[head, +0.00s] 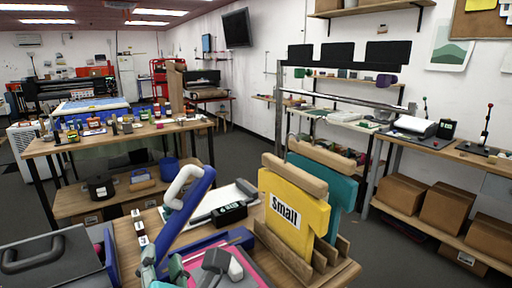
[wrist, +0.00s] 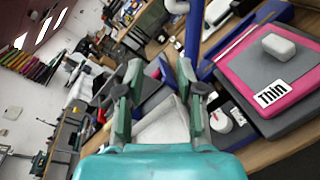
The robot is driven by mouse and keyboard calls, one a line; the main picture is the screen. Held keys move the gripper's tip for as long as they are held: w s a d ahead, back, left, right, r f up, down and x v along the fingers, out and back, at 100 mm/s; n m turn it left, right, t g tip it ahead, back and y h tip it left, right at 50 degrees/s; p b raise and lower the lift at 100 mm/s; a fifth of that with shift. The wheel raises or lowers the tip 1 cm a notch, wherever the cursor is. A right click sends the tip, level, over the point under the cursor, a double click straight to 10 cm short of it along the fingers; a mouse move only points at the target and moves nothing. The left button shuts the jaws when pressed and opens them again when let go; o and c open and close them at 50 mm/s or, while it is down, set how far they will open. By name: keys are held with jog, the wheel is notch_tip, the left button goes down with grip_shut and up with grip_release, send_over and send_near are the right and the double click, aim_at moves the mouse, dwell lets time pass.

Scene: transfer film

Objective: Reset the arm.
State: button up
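My gripper (wrist: 160,72) shows in the wrist view with its two green fingers spread apart. It is tilted and up in the air above a work table. A pale grey-white surface shows between the fingers, and I see no finger closed on it. In the head view, greenish parts at the bottom edge look like my gripper, partly cut off by the frame. A blue heat press with a white handle (head: 186,184) stands close by. A pink-edged grey pad labelled "Thin" (wrist: 294,62) lies to the right in the wrist view, with a white block (wrist: 278,46) on it.
A yellow board labelled "Small" (head: 293,215) and a teal board (head: 342,185) stand in a wooden rack on the near table. A black box (head: 229,214) lies behind. A cluttered table stands left, and shelves with cardboard boxes (head: 402,192) right. Grey floor between them is open.

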jog(key=s+d+f+m+h, duration=0.1)
jog(key=s+d+f+m, duration=0.1)
jog(key=d+f+m, duration=0.85)
jog(key=s+d+f+m+h, duration=0.25)
jog(key=d+f, duration=0.55)
jog(key=f, duration=0.7)
jog(key=s+d+f+m, duration=0.7)
jog(key=s+d+m, duration=0.2)
jog(key=s, duration=0.3)
jog(key=s+d+m+h, duration=0.3)
jog(key=s+d+m, duration=0.2)
jog(key=s+m, duration=0.5)
jog(key=s, duration=0.5)
jog(key=shift+s+d+m, duration=0.2)
jog(key=shift+s+m, duration=0.05)
jog(key=shift+m, duration=0.05)
